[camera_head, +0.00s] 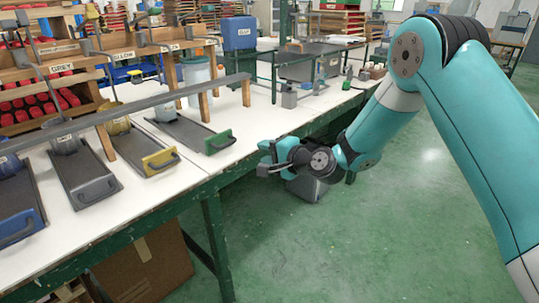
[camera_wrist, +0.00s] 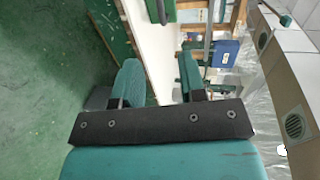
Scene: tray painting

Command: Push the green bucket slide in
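The green bucket slide (camera_head: 218,142) is a dark tray with a green front panel and a dark handle, lying on the white table near its front edge. The green panel (camera_wrist: 168,11) shows at the top of that view, ahead of the fingers.
Yellow (camera_head: 161,161), grey (camera_head: 98,190) and blue (camera_head: 22,229) slides lie to the left. A grey rail (camera_head: 120,112) on wooden posts runs above the slides. A blue box (camera_head: 239,33) stands behind. The green floor before the table is mostly clear.

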